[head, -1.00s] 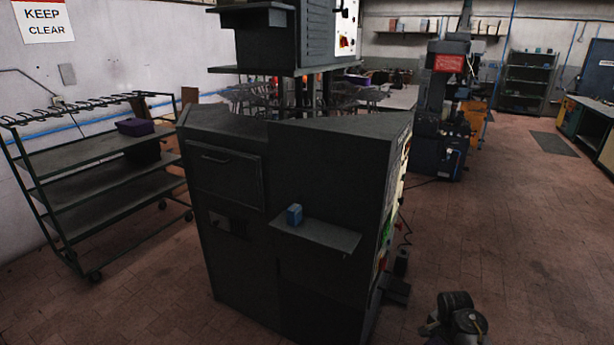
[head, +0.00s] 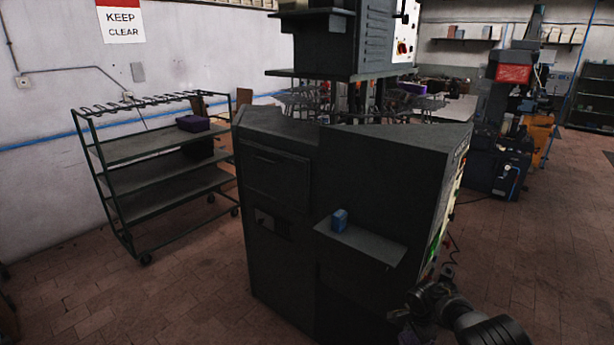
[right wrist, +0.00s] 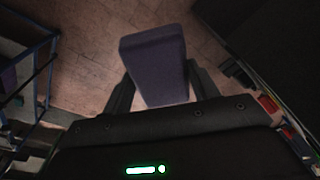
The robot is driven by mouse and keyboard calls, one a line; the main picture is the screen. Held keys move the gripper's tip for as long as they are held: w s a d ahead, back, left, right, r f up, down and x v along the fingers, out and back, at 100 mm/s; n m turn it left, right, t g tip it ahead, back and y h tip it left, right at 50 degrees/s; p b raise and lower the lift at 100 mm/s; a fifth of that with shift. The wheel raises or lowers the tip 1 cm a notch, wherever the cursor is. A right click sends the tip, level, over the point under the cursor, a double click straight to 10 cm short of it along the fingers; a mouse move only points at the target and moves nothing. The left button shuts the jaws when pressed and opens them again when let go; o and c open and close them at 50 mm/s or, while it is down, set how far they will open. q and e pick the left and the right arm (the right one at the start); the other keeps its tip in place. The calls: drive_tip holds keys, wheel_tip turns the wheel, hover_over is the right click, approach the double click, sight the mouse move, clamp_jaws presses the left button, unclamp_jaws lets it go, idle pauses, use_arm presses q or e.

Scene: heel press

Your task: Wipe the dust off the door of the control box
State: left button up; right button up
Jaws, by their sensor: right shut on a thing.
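My right gripper (right wrist: 162,82) is shut on a blue-purple block (right wrist: 153,58), which stands out between its two fingers in the right wrist view. In the head view my right arm shows at the lower right, beside the dark machine; the held block cannot be made out there. The machine (head: 280,240) has a panel with a handle (head: 276,176) on its left front face. A dark cabinet (head: 335,45) with a switch panel is above it. I cannot tell which part is the control box door, and no dust can be made out. My left gripper is not in view.
A small blue block (head: 339,220) sits on the machine's front shelf (head: 362,246), which juts out. Another machine (head: 503,130) stands behind at right. The floor at front left is clear.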

drive_tip(key=shift+s+a+r+m, duration=1.55)
drive_tip(key=shift+a+r, duration=2.6)
drive_tip(key=shift+a, duration=2)
drive_tip(key=w+a+r+n, duration=0.1)
drive_tip(key=a+r+n, duration=0.55)
drive_tip(key=r, duration=0.45)
drive_tip(key=w+a+r+n, duration=0.2)
drive_tip(key=a+r+n, duration=0.4)
drive_tip(key=r, duration=0.5)
drive_tip(key=s+a+r+n+t+y, duration=0.1)
drive_tip(key=s+a+r+n, duration=0.15)
drive_tip(key=s+n, duration=0.35)
drive_tip(key=s+d+f+n+y, duration=0.15)
drive_tip(key=s+d+n, duration=0.45)
drive_tip(key=s+d, duration=0.9)
wheel_tip(320, 180, down, 14)
drive_tip(key=w+b, duration=0.1)
drive_tip(key=b, duration=1.3)
drive_tip(key=shift+w+d, duration=0.2)
